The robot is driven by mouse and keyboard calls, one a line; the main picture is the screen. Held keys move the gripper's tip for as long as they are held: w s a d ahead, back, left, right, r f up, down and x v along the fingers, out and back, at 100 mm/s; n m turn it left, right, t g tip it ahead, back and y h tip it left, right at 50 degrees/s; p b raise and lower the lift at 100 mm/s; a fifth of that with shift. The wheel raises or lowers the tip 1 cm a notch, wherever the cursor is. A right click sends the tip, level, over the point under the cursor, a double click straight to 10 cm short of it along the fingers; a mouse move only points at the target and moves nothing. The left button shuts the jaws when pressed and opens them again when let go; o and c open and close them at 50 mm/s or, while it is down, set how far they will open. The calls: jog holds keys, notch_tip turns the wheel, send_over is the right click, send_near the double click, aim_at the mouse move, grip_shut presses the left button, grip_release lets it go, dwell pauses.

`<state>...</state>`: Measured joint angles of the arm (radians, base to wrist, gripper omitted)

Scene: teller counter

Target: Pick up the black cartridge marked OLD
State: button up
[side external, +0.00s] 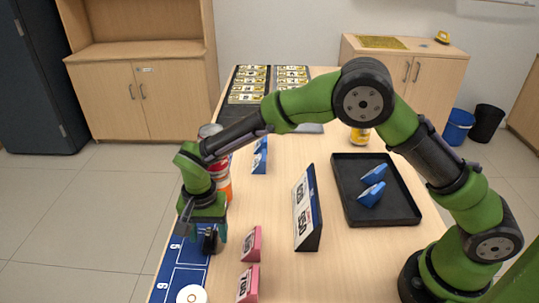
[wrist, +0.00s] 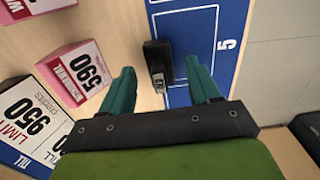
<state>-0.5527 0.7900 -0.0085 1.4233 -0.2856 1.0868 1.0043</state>
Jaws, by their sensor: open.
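A small black block (wrist: 158,58), which looks like the cartridge, stands at the edge of the blue numbered mat (wrist: 190,25) in the wrist view. Its end has a grey label, too small to read, so I cannot confirm OLD. My gripper (wrist: 160,78) is open, its teal fingers on either side of the block with a gap visible on both sides. In the side view my gripper (side external: 208,232) points down over the mat (side external: 182,262), and the dark block (side external: 210,241) shows in part at its fingers.
Pink price cards (side external: 250,244) and a large white-and-blue sign (side external: 307,212) stand right of my gripper. A red and orange can (side external: 224,187) is close behind it. A white disc (side external: 191,294) lies on the mat in front. A black tray (side external: 400,208) holds blue pieces.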

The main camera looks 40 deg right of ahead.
jog(key=shift+f, duration=0.7)
jog(key=c, duration=1.1)
jog(key=shift+c, duration=0.2)
jog(key=shift+r, duration=0.15)
